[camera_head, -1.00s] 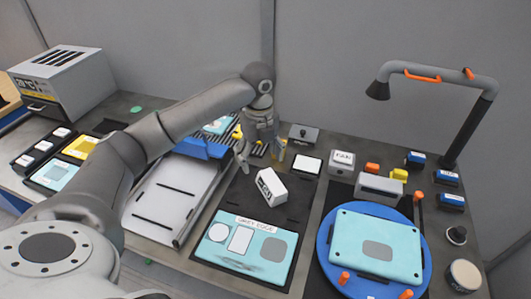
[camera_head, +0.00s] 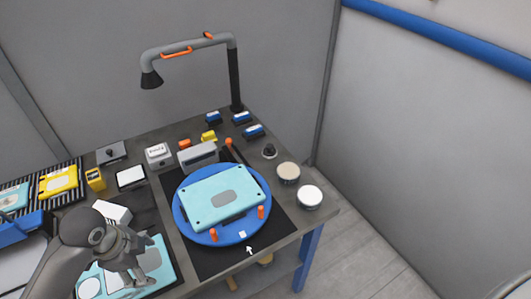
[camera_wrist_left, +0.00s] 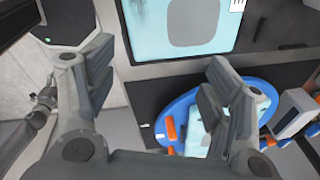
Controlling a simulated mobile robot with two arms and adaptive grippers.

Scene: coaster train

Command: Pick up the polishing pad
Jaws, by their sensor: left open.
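Two round pad-like pieces stand at the right end of the bench in the head view: a beige-topped one (camera_head: 288,171) and a white-topped one (camera_head: 309,195). I cannot tell which, if either, is the polishing pad. My left gripper (camera_head: 133,279) is open above the light-blue mat (camera_head: 160,273) at the lower left, well to the left of both round pieces. In the left wrist view its spread fingers (camera_wrist_left: 152,65) have nothing between them. My right gripper is not in view.
A blue turntable (camera_head: 184,222) carries a light-blue panel (camera_head: 205,207), with orange pegs at its edge. A lamp (camera_head: 233,70) rises behind it. Blue blocks (camera_head: 253,131) and a dark knob (camera_head: 269,151) stand near the round pieces. A white block (camera_head: 113,211) is beside my left arm.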

